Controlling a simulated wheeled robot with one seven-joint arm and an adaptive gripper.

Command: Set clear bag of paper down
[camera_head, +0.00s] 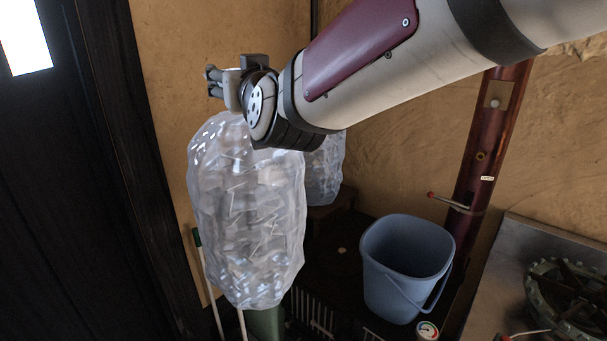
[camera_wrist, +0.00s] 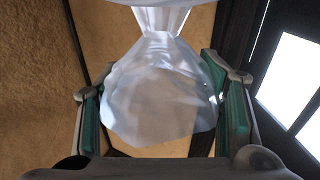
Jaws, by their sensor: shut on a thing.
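The clear bag of paper (camera_head: 248,215) hangs upright below my gripper (camera_head: 230,88) in the head view, filled with pale strips. My gripper is shut on the bag near its top. In the wrist view the bag (camera_wrist: 160,95) sits between the two green-padded fingers. The bag hangs in front of the wall and the dark surface; no contact under it shows. The exact grip point is partly hidden by my wrist.
A second clear bag (camera_head: 325,172) stands behind on a dark surface. A blue-grey bucket (camera_head: 405,262) is at the right, beside a reddish post (camera_head: 490,150) and a counter with a burner (camera_head: 568,295). A dark door (camera_head: 70,180) is at the left.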

